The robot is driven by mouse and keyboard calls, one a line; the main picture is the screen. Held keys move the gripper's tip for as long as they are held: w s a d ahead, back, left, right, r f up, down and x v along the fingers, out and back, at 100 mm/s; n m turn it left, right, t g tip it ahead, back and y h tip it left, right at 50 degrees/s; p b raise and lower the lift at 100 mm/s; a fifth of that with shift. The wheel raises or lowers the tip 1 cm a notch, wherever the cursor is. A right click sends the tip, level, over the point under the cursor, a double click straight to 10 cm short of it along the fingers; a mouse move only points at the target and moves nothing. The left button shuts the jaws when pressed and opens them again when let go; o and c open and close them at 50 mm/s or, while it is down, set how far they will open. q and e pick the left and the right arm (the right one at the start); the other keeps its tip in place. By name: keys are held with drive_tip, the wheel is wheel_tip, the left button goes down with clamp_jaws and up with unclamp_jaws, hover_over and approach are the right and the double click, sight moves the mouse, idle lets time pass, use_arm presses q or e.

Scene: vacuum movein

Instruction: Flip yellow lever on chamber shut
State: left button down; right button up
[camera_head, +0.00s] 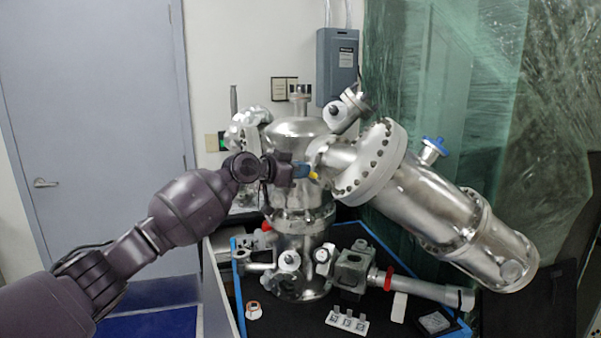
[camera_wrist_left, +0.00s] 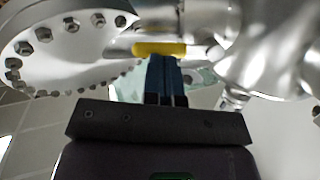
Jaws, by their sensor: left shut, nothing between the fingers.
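The silver vacuum chamber (camera_head: 297,205) stands upright on the table, with a large flanged cylinder (camera_head: 425,200) angling down to the right. Part of the lever is hidden behind the fingers in the head view. My right gripper is not in view.
The black table with blue edging (camera_head: 238,290) holds a small square metal block (camera_head: 352,270), a pipe (camera_head: 430,291) and a white strip of parts (camera_head: 346,322). A bolted flange (camera_wrist_left: 60,50) is close to the left fingers. Plastic sheeting hangs at right.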

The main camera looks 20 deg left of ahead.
use_arm(q)
drive_tip(key=shift+f+m, duration=0.15)
drive_tip(key=shift+m, duration=0.15)
